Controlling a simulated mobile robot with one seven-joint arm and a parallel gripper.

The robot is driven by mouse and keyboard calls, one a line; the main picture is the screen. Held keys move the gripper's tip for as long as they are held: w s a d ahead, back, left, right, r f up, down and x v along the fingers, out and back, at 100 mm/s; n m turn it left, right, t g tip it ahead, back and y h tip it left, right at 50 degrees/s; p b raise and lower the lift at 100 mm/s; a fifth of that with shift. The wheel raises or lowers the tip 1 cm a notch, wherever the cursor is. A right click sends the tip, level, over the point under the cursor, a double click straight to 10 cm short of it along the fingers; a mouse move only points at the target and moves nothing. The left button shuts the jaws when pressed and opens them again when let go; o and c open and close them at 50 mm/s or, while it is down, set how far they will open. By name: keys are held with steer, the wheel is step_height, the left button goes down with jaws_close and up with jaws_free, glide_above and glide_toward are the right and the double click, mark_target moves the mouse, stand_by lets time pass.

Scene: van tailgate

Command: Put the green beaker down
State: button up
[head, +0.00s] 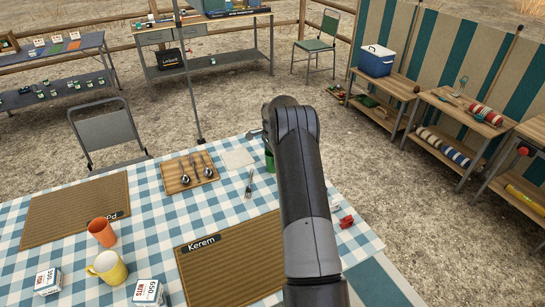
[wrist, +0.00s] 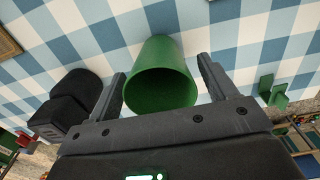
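In the wrist view the green beaker (wrist: 160,88) is between the two fingers of my gripper (wrist: 162,66), its mouth facing the camera. The fingers are apart, and a narrow strip of cloth shows between the beaker and the right finger; the gap on the left is very thin. The beaker's base is hidden, so its contact with the blue-and-white checked cloth (wrist: 75,60) is hard to judge. In the head view only a sliver of the beaker (head: 269,162) shows left of my arm, which hides my gripper.
On the checked table (head: 150,185) are a wooden cutlery tray (head: 175,182), a fork (head: 249,184), the Kerem mat (head: 215,275), an orange cup (head: 103,232), a yellow mug (head: 107,268) and small red items (head: 346,221). A blue cooler (head: 376,60) stands on a side bench.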

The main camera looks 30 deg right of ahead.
steer(key=s+a+r+n+t, duration=0.1)
steer(key=s+a+r+n, duration=0.2)
steer(key=r, duration=1)
steer(key=s+a+r+n, duration=0.1)
steer(key=s+a+r, duration=0.25)
steer(key=r, duration=0.85)
steer(key=s+a+r+n+t, duration=0.2)
steer(key=s+a+r+n, duration=0.2)
steer(key=s+a+r, duration=0.6)
steer(key=s+a+r+n+t, duration=0.1)
steer(key=s+a+n, duration=0.15)
steer(key=s, duration=0.55)
steer(key=s+a+r+n, duration=0.2)
steer(key=s+n, duration=0.1)
steer(key=s, duration=0.4)
steer(key=s+a+f+n, duration=0.1)
steer(key=s, duration=0.3)
steer(key=s+a+f+n+t, duration=0.1)
steer(key=s+f+n, duration=0.1)
steer(key=s, duration=0.3)
steer(key=s+a+f+n, duration=0.1)
steer(key=s+a+f, duration=0.1)
steer(key=s, duration=0.3)
steer(key=shift+s+f+n+t, duration=0.2)
steer(key=shift+s+n+t, duration=0.05)
steer(key=shift+t, duration=0.05)
steer(key=shift+o, duration=0.2)
